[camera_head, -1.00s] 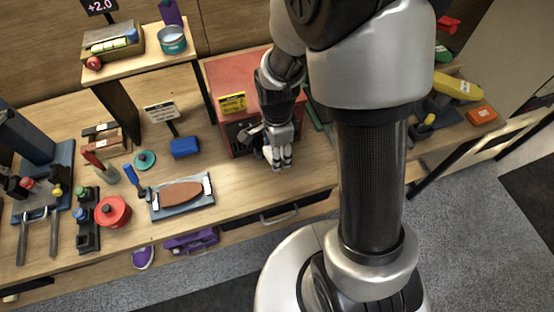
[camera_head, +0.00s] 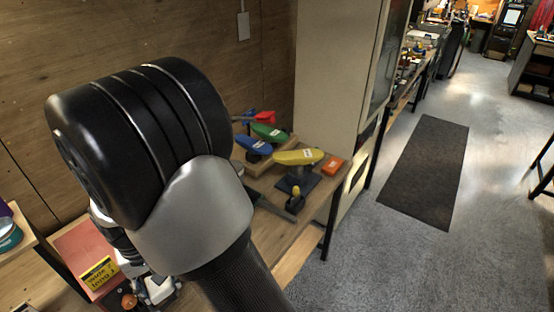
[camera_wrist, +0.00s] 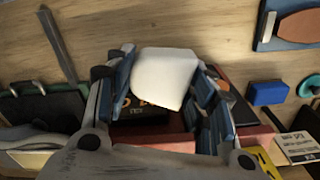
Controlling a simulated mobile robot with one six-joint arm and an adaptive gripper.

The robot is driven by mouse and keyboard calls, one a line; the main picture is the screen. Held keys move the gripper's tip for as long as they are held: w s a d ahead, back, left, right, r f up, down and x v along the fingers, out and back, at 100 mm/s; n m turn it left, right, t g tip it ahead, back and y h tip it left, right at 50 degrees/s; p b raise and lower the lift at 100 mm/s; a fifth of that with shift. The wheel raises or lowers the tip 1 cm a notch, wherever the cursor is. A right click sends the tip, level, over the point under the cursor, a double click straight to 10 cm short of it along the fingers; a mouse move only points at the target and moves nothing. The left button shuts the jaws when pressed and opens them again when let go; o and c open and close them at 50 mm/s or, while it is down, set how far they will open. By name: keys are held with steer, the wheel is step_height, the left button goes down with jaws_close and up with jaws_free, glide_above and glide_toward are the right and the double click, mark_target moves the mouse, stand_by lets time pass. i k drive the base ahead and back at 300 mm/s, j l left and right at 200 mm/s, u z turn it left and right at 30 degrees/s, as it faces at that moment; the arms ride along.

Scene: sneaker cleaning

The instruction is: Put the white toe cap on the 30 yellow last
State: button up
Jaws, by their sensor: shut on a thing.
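My gripper (camera_wrist: 163,90) is shut on a white toe cap (camera_wrist: 166,72) in the wrist view, with fingers on both sides of it. In the head view my gripper (camera_head: 155,288) is at the lower left, beside the red box, partly cut off and hidden by my arm. The yellow last (camera_head: 298,157) lies sole up on a dark stand at the right end of the bench, far to the right of my gripper. It has a small white label whose number I cannot read.
A blue last (camera_head: 254,145), a green last (camera_head: 270,132) and a red piece (camera_head: 265,117) are behind the yellow one. An orange block (camera_head: 333,165) is right of it. A tall cabinet (camera_head: 335,70) stands behind. The red box (camera_head: 85,247) has a yellow sign.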

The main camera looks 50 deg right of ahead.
mark_target(299, 154)
steer(key=l+z, duration=0.35)
steer(key=l, duration=1)
